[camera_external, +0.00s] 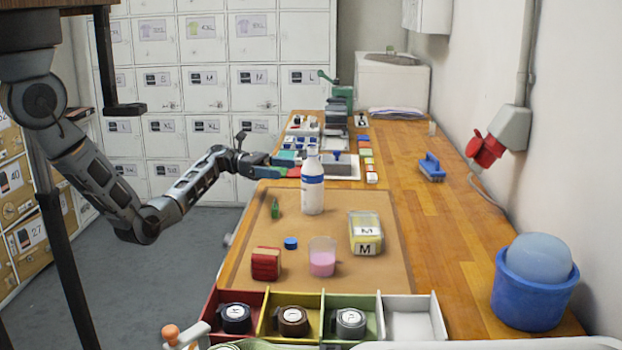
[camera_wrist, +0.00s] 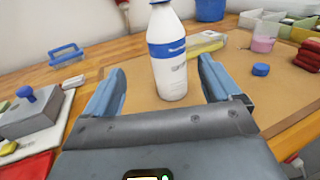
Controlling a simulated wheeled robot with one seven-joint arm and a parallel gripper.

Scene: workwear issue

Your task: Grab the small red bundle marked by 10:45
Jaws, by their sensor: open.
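A small red bundle (camera_external: 266,263) with a pale band lies at the front left of the brown mat; no 10:45 marking can be read on it. It also shows at the right edge of the wrist view (camera_wrist: 308,55). My gripper (camera_external: 282,167) is open and empty above the far left edge of the mat, well away from the bundle. In the wrist view, the white bottle with a blue label (camera_wrist: 169,55) appears between my gripper's spread fingers (camera_wrist: 162,70). In the external view the bottle (camera_external: 312,188) stands just right of my gripper.
The mat also holds a blue cap (camera_external: 291,243), a cup of pink stuff (camera_external: 322,258), a yellow box marked M (camera_external: 365,232) and a small green item (camera_external: 275,209). Coloured trays (camera_external: 262,325) line the front; a blue tub (camera_external: 530,300) stands right. The bench's right side has free room.

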